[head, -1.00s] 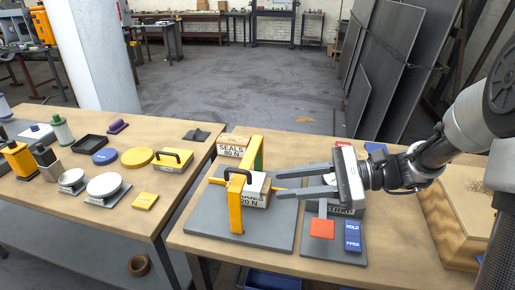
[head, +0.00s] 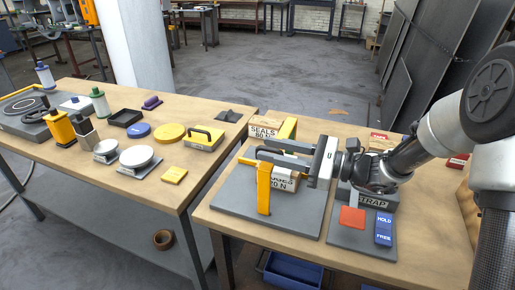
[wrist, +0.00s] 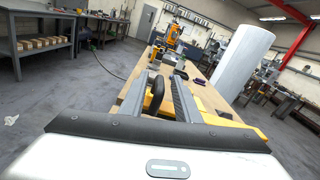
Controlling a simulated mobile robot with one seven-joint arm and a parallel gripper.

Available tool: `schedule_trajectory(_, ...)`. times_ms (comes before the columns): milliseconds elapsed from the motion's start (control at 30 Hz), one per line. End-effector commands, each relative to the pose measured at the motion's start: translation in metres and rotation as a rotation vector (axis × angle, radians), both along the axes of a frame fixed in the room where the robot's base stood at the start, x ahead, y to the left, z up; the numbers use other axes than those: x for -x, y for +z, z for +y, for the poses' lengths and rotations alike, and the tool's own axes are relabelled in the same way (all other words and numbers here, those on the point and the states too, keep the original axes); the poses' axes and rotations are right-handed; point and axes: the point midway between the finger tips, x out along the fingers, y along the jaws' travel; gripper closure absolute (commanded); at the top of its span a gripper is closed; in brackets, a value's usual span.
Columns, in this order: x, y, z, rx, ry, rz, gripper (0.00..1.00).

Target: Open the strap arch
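The yellow arch (head: 264,190) stands on a grey plate on the right-hand table. A pale block (head: 286,182) with black lettering, partly hidden, sits beside its front post. My gripper (head: 262,152) is level at the arch's top, fingers pointing left and apart. The fingers cover part of the arch. In the wrist view, a dark rounded loop (wrist: 154,94) shows between the fingers and yellow parts (wrist: 222,115) lie beside them; I cannot tell whether anything touches. A grey unit marked STRAP (head: 376,201) stands to the right, with an orange-red pad (head: 352,217) and a blue HOLD/FREE piece (head: 384,229).
A SEALS block (head: 264,127) stands behind the arch. A floor gap separates the tables. A blue bin (head: 291,270) is below.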

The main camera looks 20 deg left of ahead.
Motion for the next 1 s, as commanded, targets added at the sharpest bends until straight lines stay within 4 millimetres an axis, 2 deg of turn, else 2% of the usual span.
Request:
schedule_trajectory(100,0.001,-0.001,0.021,0.0,0.003,0.001,0.71)
schedule_trajectory(300,0.0,-0.001,0.04,0.0,0.002,0.001,0.71)
schedule_trajectory(633,0.0,0.0,0.043,0.0,0.001,0.001,0.71)
schedule_trajectory(667,0.0,0.0,0.043,0.0,0.001,0.001,0.74)
schedule_trajectory(800,0.0,0.0,0.043,0.0,0.0,0.001,0.98)
schedule_trajectory(833,0.0,0.0,0.043,0.0,0.0,0.001,1.0)
schedule_trajectory(1000,0.0,0.0,0.043,0.001,-0.001,0.0,1.0)
